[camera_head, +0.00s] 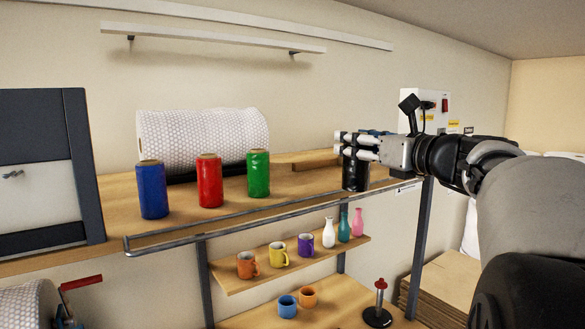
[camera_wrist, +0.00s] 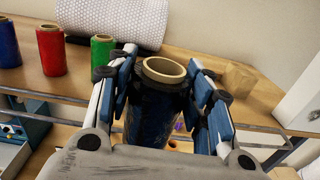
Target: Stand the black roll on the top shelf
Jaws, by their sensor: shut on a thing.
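The black roll (camera_wrist: 155,115) is upright between my gripper's fingers (camera_wrist: 163,85) in the wrist view, with its tan cardboard core facing up. In the head view my gripper (camera_head: 352,148) is shut on the black roll (camera_head: 355,172) at the right part of the top shelf, near its front rail. The fingers hide part of the roll. I cannot tell whether its base touches the shelf. The top shelf (camera_head: 112,205) also holds an upright blue roll (camera_head: 152,190), red roll (camera_head: 209,182) and green roll (camera_head: 258,174) to the left.
A large bubble-wrap roll (camera_head: 200,135) lies behind the coloured rolls. A wooden block (camera_wrist: 239,78) stands on the shelf at right. A metal rail (camera_head: 250,212) runs along the front edge. Mugs and bottles stand on the lower shelf (camera_head: 225,280). Shelf space right of the green roll is clear.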

